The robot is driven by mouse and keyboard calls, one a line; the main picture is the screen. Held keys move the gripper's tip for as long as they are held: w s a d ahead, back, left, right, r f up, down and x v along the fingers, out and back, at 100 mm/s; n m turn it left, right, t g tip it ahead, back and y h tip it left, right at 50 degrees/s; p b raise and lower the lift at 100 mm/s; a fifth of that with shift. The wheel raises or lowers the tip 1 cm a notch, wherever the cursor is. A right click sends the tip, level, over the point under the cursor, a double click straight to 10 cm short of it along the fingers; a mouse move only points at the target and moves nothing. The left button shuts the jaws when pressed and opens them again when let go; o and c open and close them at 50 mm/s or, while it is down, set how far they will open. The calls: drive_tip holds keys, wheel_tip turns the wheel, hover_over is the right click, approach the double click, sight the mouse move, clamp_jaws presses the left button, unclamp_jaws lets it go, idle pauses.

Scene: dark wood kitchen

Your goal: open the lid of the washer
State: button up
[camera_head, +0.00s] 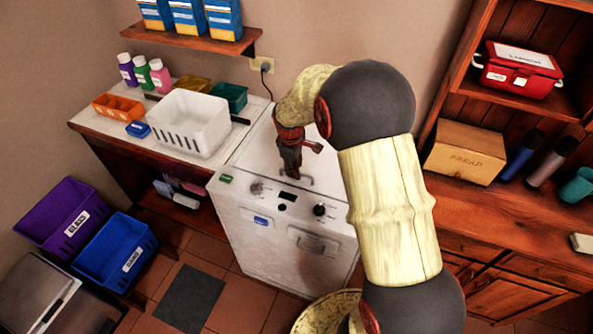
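The white washer (262,233) stands against the back wall between a side table and a wooden cabinet. Its lid (254,159) forms the top and lies flat, closed. A small metal handle shows at the lid's front edge (307,181). My gripper (291,172) points down over the lid, just behind and left of that handle. The fingers are dark and small here, so I cannot tell whether they are open or touch the lid. My arm hides the right side of the lid.
A white basket (188,123) stands on the side table left of the washer. A wooden shelf (190,38) is above it. The cabinet (500,215) with a bread box (465,152) is on the right. Purple (62,215) and blue (115,252) bins sit at lower left.

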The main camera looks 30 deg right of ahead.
drive_tip(key=shift+w+d+f, duration=0.1)
drive_tip(key=shift+d+f, duration=0.05)
drive_tip(key=shift+f, duration=0.65)
drive_tip(key=c, duration=0.3)
drive_tip(key=c, duration=0.4)
clamp_jaws()
